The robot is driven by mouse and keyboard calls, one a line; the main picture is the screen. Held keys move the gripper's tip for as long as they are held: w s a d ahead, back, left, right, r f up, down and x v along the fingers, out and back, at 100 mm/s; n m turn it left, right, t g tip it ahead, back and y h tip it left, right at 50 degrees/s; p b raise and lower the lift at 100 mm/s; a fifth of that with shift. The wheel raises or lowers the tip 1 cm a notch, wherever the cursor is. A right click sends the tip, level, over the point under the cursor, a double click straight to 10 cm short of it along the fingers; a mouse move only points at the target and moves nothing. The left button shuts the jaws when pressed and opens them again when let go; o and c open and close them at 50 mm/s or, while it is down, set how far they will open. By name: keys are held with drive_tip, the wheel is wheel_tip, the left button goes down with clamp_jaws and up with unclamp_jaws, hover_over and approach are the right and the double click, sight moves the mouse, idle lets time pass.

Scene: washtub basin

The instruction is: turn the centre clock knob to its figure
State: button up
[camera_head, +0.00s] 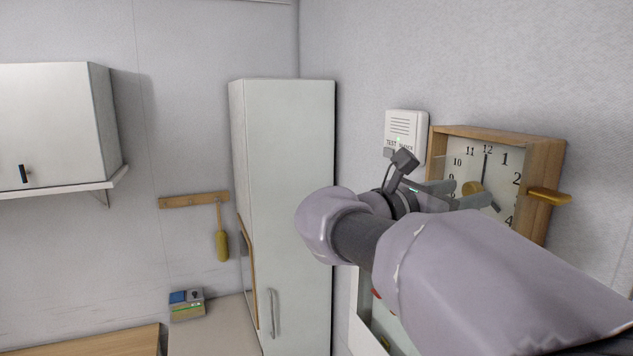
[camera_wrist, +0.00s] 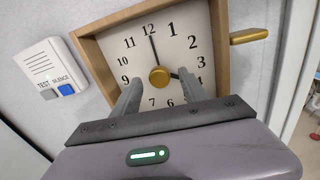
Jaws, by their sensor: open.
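The wooden-framed clock (camera_head: 540,196) hangs on the right wall, with a white face and black figures. It also fills the upper middle of the wrist view (camera_wrist: 98,52). Its round brass centre knob (camera_wrist: 159,77) sits at the middle of the face; the knob also shows in the head view (camera_head: 471,188). One hand points close to 12, and a shorter one points towards about 4. My gripper (camera_wrist: 160,90) is open in front of the face, its two fingers either side of the knob and below it in the wrist view. I cannot tell whether they touch it.
A white alarm box (camera_head: 405,134) with test and silence buttons is on the wall left of the clock. A brass peg (camera_head: 549,195) sticks out from the clock's right side. A tall white cabinet (camera_head: 288,200) stands left of my arm.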

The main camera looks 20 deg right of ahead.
drive_tip(key=shift+w+d, duration=0.15)
drive_tip(key=shift+d, duration=0.8)
clamp_jaws()
drive_tip(key=shift+f+b, duration=0.1)
drive_tip(key=shift+b, duration=0.2)
